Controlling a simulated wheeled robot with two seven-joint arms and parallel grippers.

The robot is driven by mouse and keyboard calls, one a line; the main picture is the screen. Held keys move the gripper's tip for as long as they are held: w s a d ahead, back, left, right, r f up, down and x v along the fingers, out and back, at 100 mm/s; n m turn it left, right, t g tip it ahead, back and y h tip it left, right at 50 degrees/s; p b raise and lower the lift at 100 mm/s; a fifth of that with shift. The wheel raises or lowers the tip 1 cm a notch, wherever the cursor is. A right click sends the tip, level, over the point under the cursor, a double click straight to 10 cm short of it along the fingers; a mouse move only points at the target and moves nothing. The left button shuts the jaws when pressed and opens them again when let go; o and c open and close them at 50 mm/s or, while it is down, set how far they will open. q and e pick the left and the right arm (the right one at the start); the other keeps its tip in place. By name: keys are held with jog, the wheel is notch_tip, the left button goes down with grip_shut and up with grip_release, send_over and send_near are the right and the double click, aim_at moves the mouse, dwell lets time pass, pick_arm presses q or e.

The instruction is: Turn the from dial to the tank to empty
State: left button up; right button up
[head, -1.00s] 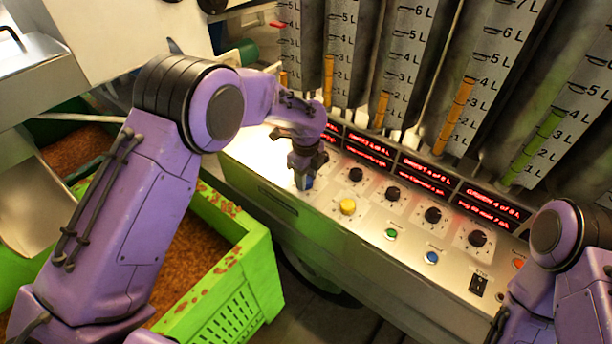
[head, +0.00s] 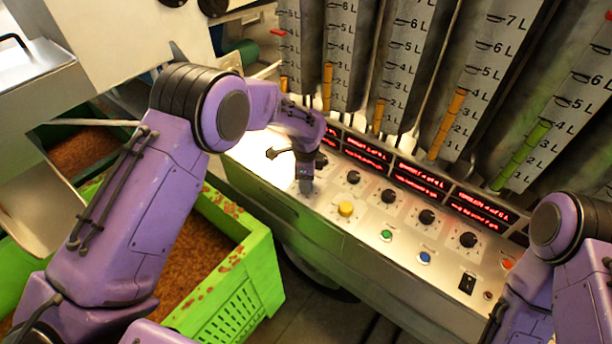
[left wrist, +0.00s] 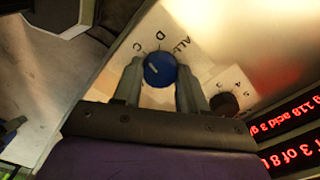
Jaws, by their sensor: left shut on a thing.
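A blue dial (left wrist: 160,69) with a white pointer line shows in the left wrist view, on a white plate with the letters C and D and the word ALL. The pointer line lies toward the C and D side; its exact setting is hard to read. My left gripper (left wrist: 160,85) has a finger on each side of the dial and is shut on it. In the head view my left gripper (head: 306,184) is at the panel's left end and hides the dial. My right arm enters at the right; its gripper is out of view.
The metal panel (head: 325,235) carries several black dials (head: 427,216), a yellow button (head: 346,209), green (head: 386,235) and blue (head: 424,257) buttons and a black switch (head: 467,283). Red displays (head: 420,180) and gauge tubes stand behind. A green crate (head: 262,275) is below left.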

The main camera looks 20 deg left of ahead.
pick_arm(q)
jog(key=shift+n+p, duration=0.35)
jog(key=shift+n, duration=0.75)
jog(key=o, duration=1.1)
jog(key=shift+c, duration=0.2)
jog(key=shift+r, duration=0.1)
jog(key=shift+r, duration=0.35)
notch_tip(320, 180, up, 10)
jog(key=b, duration=0.2)
jog(key=shift+f+b, duration=0.15)
jog(key=shift+b, duration=0.2)
